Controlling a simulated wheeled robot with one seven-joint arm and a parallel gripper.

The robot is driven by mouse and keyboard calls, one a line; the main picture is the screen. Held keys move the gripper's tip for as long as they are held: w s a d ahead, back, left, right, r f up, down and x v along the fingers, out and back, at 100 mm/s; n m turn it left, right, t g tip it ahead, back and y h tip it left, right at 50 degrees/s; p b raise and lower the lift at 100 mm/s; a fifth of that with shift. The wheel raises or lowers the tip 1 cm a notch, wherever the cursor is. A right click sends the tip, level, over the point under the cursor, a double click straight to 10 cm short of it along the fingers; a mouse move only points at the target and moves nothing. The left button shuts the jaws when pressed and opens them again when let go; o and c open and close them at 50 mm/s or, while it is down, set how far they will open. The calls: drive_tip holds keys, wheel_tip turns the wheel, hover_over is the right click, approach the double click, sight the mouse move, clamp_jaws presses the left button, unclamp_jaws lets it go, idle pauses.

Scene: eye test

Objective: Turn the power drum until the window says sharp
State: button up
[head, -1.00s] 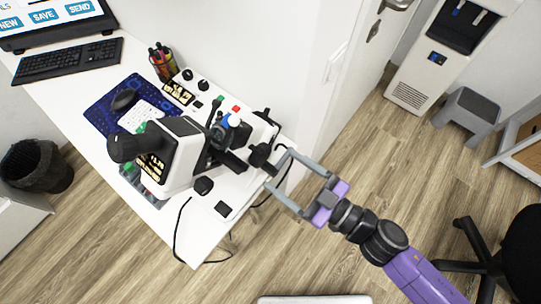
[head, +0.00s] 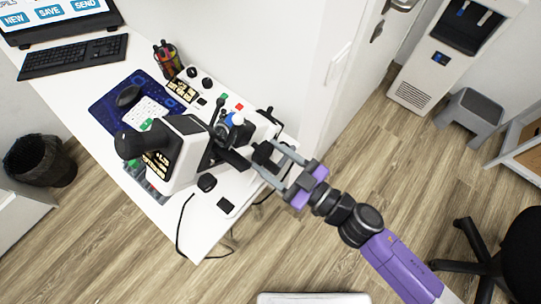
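A white and black eye-test instrument (head: 186,152) stands on the white desk. A dark panel with pale lettering (head: 157,165) is on its near side; its words are too small to read. A black knob (head: 263,152) sticks out at the instrument's right end. I cannot tell for sure which part is the power drum. My gripper (head: 267,157) reaches in from the right, with its grey fingers spread to either side of this black knob. The fingers stand apart, and contact with the knob cannot be made out.
A second small dark panel (head: 183,91), black knobs (head: 207,83) and a pen cup (head: 166,56) stand behind the instrument. A mouse (head: 129,95) and keyboard (head: 74,56) lie to the left. A black cable (head: 180,228) hangs off the desk's front edge.

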drive_tip(key=shift+c, duration=0.8)
drive_tip(key=shift+r+n+p, duration=0.1)
drive_tip(key=shift+n+p, duration=0.6)
drive_tip(key=shift+n, duration=0.7)
drive_tip(key=o, duration=1.4)
drive_tip(key=shift+c, duration=0.2)
drive_tip(key=b+v, duration=0.1)
drive_tip(key=v, duration=0.6)
drive_tip(key=shift+s+d, duration=0.25)
drive_tip(key=shift+d, duration=0.1)
